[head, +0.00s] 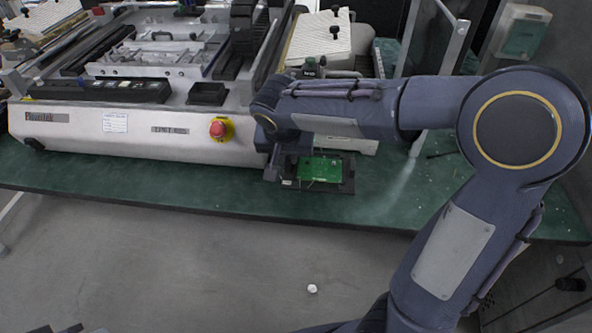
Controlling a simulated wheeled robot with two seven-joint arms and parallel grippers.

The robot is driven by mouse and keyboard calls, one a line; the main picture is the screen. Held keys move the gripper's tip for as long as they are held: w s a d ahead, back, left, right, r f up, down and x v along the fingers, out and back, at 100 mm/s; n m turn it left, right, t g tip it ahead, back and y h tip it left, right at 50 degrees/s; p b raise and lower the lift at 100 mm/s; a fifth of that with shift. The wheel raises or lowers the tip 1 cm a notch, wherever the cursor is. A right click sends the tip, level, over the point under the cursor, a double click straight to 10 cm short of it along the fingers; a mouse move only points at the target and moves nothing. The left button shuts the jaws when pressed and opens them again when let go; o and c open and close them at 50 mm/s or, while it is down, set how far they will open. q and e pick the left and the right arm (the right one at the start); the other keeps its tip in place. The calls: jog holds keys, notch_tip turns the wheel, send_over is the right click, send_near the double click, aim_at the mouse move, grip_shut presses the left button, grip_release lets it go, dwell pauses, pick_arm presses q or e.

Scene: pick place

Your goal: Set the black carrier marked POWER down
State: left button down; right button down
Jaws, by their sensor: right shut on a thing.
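The black carrier (348,173) is a flat dark tray with a green circuit board (320,169) in it. It is at the front part of the green table, right of the large white machine. Its POWER marking is too small to read. My right gripper (283,172) is shut on the carrier's left edge; my forearm above hides part of the fingers. The carrier looks level and at or very close to the table surface; I cannot tell if it touches. My left gripper is not in view.
The white machine (120,140) with a red emergency button (218,128) fills the table's left. A small black tray (207,93) sits on it. The green table (385,195) is clear right of the carrier. A metal post (440,75) stands behind. A small white object (312,288) lies on the floor.

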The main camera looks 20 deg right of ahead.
aim_at(295, 166)
jog(key=shift+d+f, duration=0.6)
jog(key=shift+f, duration=0.05)
jog(key=f, duration=0.3)
jog(key=shift+d+f+b, duration=0.15)
jog(key=shift+d+b, duration=0.25)
jog(key=shift+f, duration=0.35)
jog(key=shift+f, duration=0.1)
jog(key=shift+f+b, duration=0.1)
jog(key=shift+b, duration=0.2)
jog(key=c, duration=1.5)
grip_release()
jog(key=shift+o, duration=0.2)
